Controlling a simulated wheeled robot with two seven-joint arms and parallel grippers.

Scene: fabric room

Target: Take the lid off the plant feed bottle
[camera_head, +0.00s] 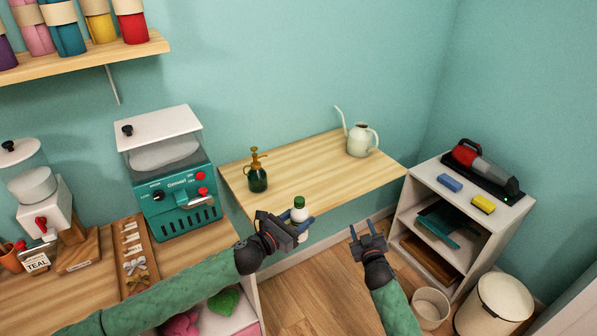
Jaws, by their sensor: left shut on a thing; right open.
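The plant feed bottle (298,214) is small and white, and its green lid (299,202) is on top. My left gripper (296,225) is shut on the bottle, which it holds roughly upright at the front edge of the wooden wall shelf. The gripper hides part of the bottle's lower body. My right gripper (368,234) is open and empty, to the right of the bottle and apart from it, in front of the shelf's edge.
A green spray bottle (258,177) and a pale watering can (361,141) stand on the wooden shelf (315,170); its middle is clear. A teal machine (178,195) stands to the left. A white shelf unit (420,190) and bins (495,305) are at the right.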

